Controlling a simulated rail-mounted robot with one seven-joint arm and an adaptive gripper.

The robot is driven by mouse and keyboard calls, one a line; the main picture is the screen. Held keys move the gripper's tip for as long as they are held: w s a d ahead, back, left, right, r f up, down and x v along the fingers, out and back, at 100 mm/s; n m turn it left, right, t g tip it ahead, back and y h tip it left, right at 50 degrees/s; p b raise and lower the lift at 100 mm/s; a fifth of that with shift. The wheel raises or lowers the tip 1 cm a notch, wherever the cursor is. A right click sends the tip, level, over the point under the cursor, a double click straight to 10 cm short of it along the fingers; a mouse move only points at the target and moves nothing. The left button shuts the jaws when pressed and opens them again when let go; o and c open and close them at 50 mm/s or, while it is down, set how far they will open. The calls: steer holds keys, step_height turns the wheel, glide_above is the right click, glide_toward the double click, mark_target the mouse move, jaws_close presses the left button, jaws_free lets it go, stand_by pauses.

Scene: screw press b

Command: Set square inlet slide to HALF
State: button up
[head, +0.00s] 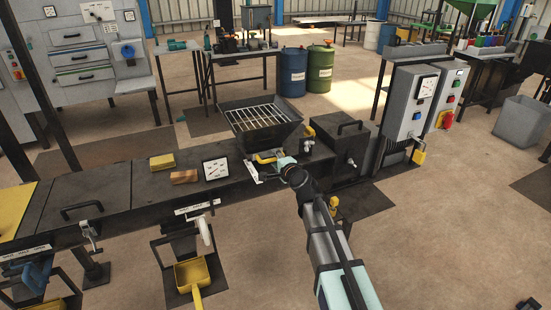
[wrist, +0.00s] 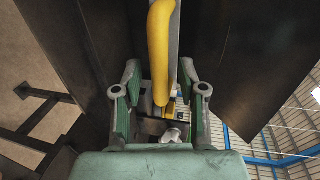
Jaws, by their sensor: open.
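The square inlet is a dark hopper (head: 262,125) with a bar grate, standing on the black press bed. A yellow handle (head: 265,158), apparently the slide's, sits at its lower front. A small pale plate or bracket (head: 252,172) lies below the handle; any HALF mark is too small to read. My gripper (head: 281,162) is at the right end of the handle. In the wrist view the yellow handle (wrist: 161,50) runs down between the open fingers of my gripper (wrist: 161,90). I cannot tell whether either finger touches it. The slide's opening is hidden.
A gauge (head: 216,168) and two yellowish blocks (head: 162,162) lie on the bed left of the hopper. A dark box with a handle (head: 348,145) and grey control cabinets (head: 410,103) stand to the right. Open floor lies in front on the right.

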steer(key=shift+w+a, duration=0.15)
steer(key=shift+w, duration=0.05)
jaws_close()
steer(key=v, duration=0.2)
steer(key=f+b+v, duration=0.1)
steer(key=v, duration=0.2)
steer(key=shift+s, duration=0.1)
jaws_free()
